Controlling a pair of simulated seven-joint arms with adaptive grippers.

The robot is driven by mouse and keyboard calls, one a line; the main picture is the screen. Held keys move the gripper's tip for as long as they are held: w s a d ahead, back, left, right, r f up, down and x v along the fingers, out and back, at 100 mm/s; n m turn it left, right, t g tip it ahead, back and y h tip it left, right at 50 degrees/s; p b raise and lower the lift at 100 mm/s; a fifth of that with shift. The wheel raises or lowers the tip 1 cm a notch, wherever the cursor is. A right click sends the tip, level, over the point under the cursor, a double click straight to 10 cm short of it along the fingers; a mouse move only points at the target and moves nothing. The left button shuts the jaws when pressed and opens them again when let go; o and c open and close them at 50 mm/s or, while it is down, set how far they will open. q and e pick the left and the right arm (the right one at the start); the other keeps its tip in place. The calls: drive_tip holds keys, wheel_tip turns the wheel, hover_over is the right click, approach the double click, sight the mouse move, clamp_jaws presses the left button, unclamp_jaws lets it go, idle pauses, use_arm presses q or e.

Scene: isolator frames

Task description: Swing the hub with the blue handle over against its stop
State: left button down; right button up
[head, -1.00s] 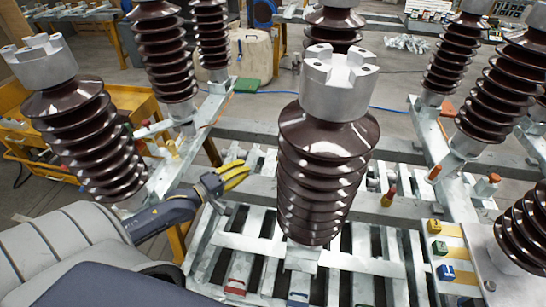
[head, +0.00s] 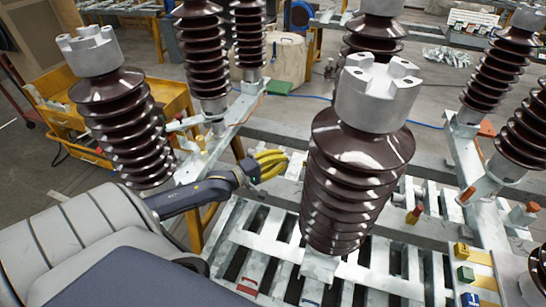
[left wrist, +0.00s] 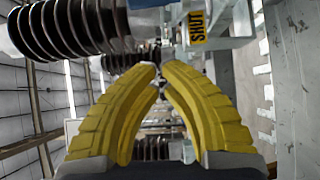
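I cannot make out for certain which part is the hub with the blue handle. A small blue block (head: 470,299) sits at the lower right of the head view, below a green block (head: 465,273) and a yellow block (head: 461,249). My left gripper (head: 283,160) has yellow fingers and hangs above the pale metal frame, left of the large brown insulator (head: 350,190). In the left wrist view its fingertips (left wrist: 160,68) are drawn together with a sliver between them, and nothing shows held. My right gripper is not in view.
More ribbed insulators stand at the left (head: 120,125) and right (head: 500,70). A yellow SHUT label (left wrist: 197,28) shows beyond the fingers in the left wrist view. A red-topped peg (head: 414,215) and an orange-ended lever (head: 467,196) stand right of the large insulator.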

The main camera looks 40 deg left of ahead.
use_arm(q)
drive_tip(key=w+d, duration=0.3)
drive_tip(key=d, duration=0.2)
drive_tip(key=shift+d, duration=0.2)
drive_tip(key=shift+w, duration=0.1)
idle(0.4)
